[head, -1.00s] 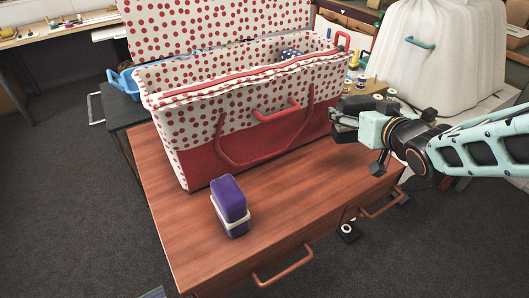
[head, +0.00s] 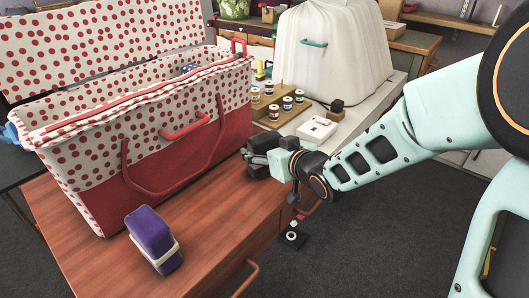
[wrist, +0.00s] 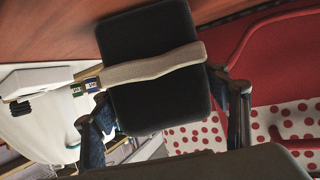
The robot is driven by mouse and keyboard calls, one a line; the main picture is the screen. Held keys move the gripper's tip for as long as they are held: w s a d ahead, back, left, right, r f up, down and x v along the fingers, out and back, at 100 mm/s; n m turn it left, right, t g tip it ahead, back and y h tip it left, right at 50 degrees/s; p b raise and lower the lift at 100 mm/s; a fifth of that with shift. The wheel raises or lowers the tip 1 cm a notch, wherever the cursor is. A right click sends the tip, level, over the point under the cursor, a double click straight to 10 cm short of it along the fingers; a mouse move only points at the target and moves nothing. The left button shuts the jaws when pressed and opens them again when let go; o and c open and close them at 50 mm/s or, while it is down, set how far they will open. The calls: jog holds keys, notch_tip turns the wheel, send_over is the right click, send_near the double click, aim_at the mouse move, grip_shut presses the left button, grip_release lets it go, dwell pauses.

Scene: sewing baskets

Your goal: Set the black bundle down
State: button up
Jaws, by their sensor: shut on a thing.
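The black bundle (wrist: 150,95), a dark padded block with a pale band around it, fills the middle of the wrist view. My gripper (wrist: 165,112) is shut on it, one finger at each side. In the head view my gripper (head: 268,157) is beside the right end of the dotted basket, at the right edge of the wooden cabinet top (head: 205,225). The bundle is hard to separate from the dark fingers there. The wood shows close beyond the bundle in the wrist view; I cannot tell whether they touch.
A red and white dotted basket (head: 175,158) stands on the cabinet with its lid raised. A purple bundle with a pale band (head: 153,238) stands in front of it. Several thread spools (head: 287,103) and a white covered form (head: 335,55) are behind. Bare wood lies between purple bundle and gripper.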

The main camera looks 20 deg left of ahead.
jog(key=shift+r, duration=0.15)
jog(key=o, duration=1.2)
